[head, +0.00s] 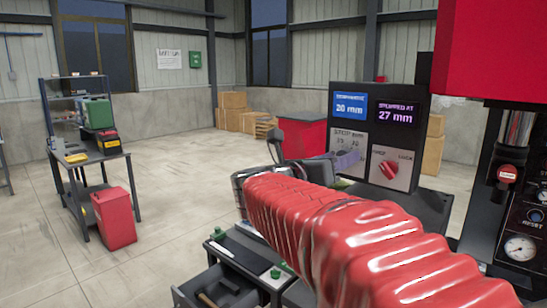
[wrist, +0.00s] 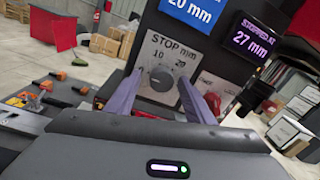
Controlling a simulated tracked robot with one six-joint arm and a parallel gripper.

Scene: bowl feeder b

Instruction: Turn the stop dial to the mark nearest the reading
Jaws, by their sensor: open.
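The stop dial is a grey round knob (wrist: 163,87) on a pale plate (wrist: 150,48) lettered "STOP mm". Marks 10 and 20 show above the knob; other marks are hidden or too small, and I cannot read its pointer. My gripper (wrist: 159,78) is open, its purple fingers on either side of the knob; I cannot tell whether they touch it. In the head view my arm and gripper partly cover the dial plate (head: 350,138). A purple display (head: 397,112) reads "STOPPED AT 27 mm". A blue display (head: 350,106) reads 20 mm.
A red knob (head: 390,169) sits on a second plate right of the dial plate, with a "LOCK" label. A red machine housing (head: 490,50) overhangs at the upper right. Below left is a dark bench (head: 262,271) with small green parts.

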